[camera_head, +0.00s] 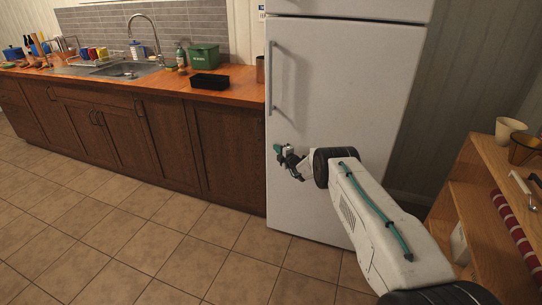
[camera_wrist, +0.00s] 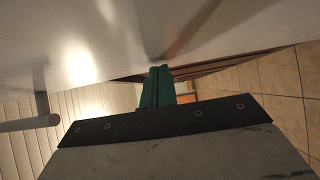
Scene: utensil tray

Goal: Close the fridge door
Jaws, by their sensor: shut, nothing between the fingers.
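The white fridge stands at the back centre in the head view. Its large lower door (camera_head: 340,90) has a long vertical handle (camera_head: 270,78) near the left edge. The door looks flush or nearly flush with the upper part; I cannot tell whether a small gap remains. My gripper (camera_head: 278,148) is shut and empty, in front of the door's left edge below the handle. In the wrist view its green fingertips (camera_wrist: 158,72) are together, close to the pale door surface (camera_wrist: 130,35). Whether they touch it is unclear. The handle bar (camera_wrist: 28,123) shows at the left there.
A wooden counter (camera_head: 130,84) with a sink (camera_head: 128,70), green box (camera_head: 204,56) and black tray (camera_head: 210,82) runs left of the fridge. A wooden shelf (camera_head: 470,180) with cups stands close on the right. The tiled floor (camera_head: 130,225) at the left is clear.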

